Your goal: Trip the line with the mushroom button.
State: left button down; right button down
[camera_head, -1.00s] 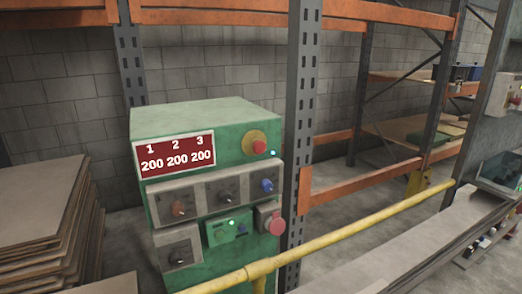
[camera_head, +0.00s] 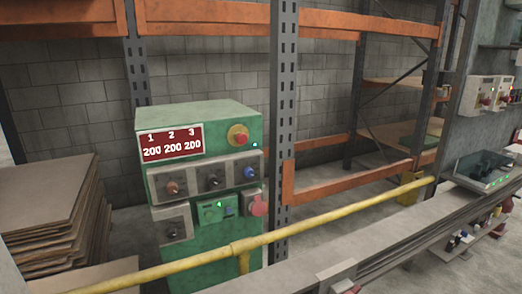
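A red mushroom button (camera_head: 240,138) on a yellow round plate sits at the upper right of the front of a green control cabinet (camera_head: 200,115). A small lit lamp (camera_head: 255,145) shows just right of it. The cabinet's red display (camera_head: 171,144) reads 200 under each of 1, 2 and 3. More red buttons show on grey boxes (camera_head: 487,93) on the far right wall. Neither of my grippers is in view.
A yellow rail (camera_head: 330,225) runs across in front of the cabinet. A long grey bench (camera_head: 400,235) lies along the right. Stacked brown sheets (camera_head: 45,200) stand at left.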

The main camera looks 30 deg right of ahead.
aim_at(241, 138)
jog(key=u, duration=0.05)
jog(key=i, duration=0.95)
jog(key=z, duration=0.4)
